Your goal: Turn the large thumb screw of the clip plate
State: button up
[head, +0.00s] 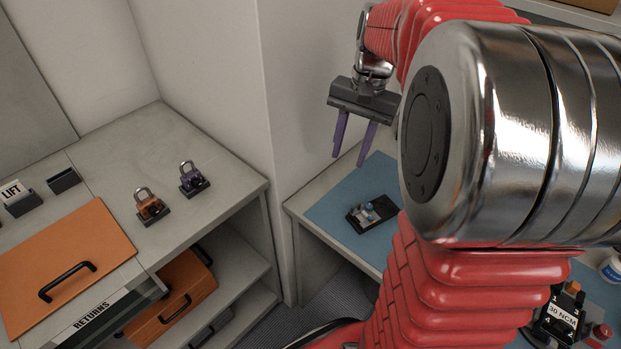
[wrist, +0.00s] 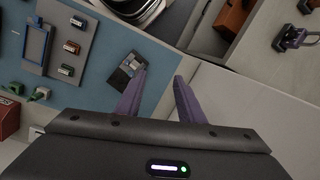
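A small dark plate with blue and silver parts on it, which looks like the clip plate (head: 381,221), lies on the blue mat (head: 333,208). In the wrist view the plate (wrist: 122,77) lies just beyond the left fingertip. Its screws are too small to tell apart. My gripper (head: 348,160) has two purple fingers, apart and empty. In the head view it hangs above and to the left of the plate. In the wrist view the gripper (wrist: 160,74) has a clear gap between its fingertips.
An orange padlock (head: 151,208) and a purple padlock (head: 193,181) stand on the grey counter at left, near an orange panel (head: 60,255). A black "30 NCM" device (head: 560,315) is at lower right. A wall corner stands left of the mat. My arm hides much of the bench.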

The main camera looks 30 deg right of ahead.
jog(key=s+a+r+n+t+h, duration=0.1)
jog(key=s+a+n, duration=0.2)
jog(key=a, duration=0.3)
jog(key=s+a+r+n+t, duration=0.1)
jog(key=s+a+n, duration=0.2)
jog(key=a, duration=0.3)
jog(key=shift+a+t+h, duration=0.35)
jog(key=shift+t+h, duration=0.05)
jog(key=shift+r, duration=0.1)
jog(key=s+a+f+n+t, duration=0.1)
jog(key=s+a+n+t, duration=0.1)
jog(key=s+a+n, duration=0.2)
jog(key=shift+s+a+f+t, duration=0.35)
jog(key=shift+s+a, duration=0.2)
jog(key=shift+a, duration=0.45)
jog(key=shift+d, duration=0.1)
